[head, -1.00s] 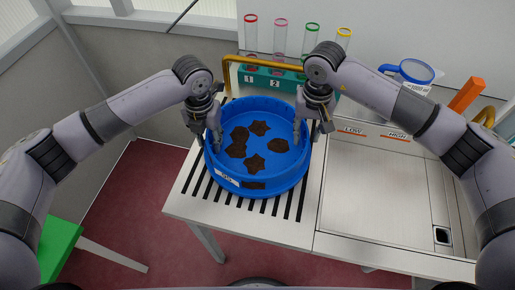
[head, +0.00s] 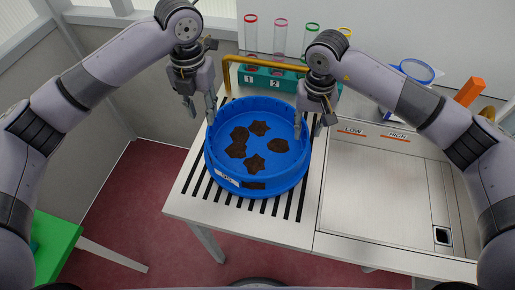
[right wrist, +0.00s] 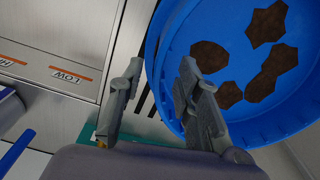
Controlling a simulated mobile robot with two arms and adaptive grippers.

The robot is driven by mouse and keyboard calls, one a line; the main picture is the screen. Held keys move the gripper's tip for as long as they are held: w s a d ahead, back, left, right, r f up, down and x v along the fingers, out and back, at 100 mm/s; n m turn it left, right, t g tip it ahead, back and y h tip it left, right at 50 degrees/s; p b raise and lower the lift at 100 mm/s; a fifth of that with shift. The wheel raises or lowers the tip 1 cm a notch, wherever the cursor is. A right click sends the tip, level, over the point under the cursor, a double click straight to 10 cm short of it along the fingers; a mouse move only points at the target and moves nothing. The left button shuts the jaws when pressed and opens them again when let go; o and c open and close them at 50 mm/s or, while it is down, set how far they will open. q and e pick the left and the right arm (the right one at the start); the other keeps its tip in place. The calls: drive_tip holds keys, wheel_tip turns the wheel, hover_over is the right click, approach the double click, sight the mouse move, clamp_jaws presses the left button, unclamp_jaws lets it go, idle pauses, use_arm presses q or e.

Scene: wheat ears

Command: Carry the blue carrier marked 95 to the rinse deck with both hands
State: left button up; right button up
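The round blue carrier (head: 214,160) stands level on the slotted rinse deck (head: 188,205). It holds several dark brown flat pieces, and a white label (head: 228,181) sits on its front left; its number is too small to read surely. My left gripper (head: 201,111) is open and empty, above and beyond the carrier's left rim. My right gripper (head: 310,131) is at the carrier's right rim. In the right wrist view its two fingers (right wrist: 160,66) are spread apart, one over the carrier's (right wrist: 160,95) side and one outside it, with nothing gripped between them.
A teal rack (head: 262,83) of several glass tubes and a yellow rail (head: 275,61) stand behind the carrier. A steel panel marked LOW and HIGH (head: 375,190) lies to the right. A blue-rimmed jug (head: 413,70) and an orange block (head: 469,91) are behind it. A green stool (head: 60,245) is lower left.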

wheel_tip(320, 180, up, 10)
drive_tip(key=shift+f, duration=0.2)
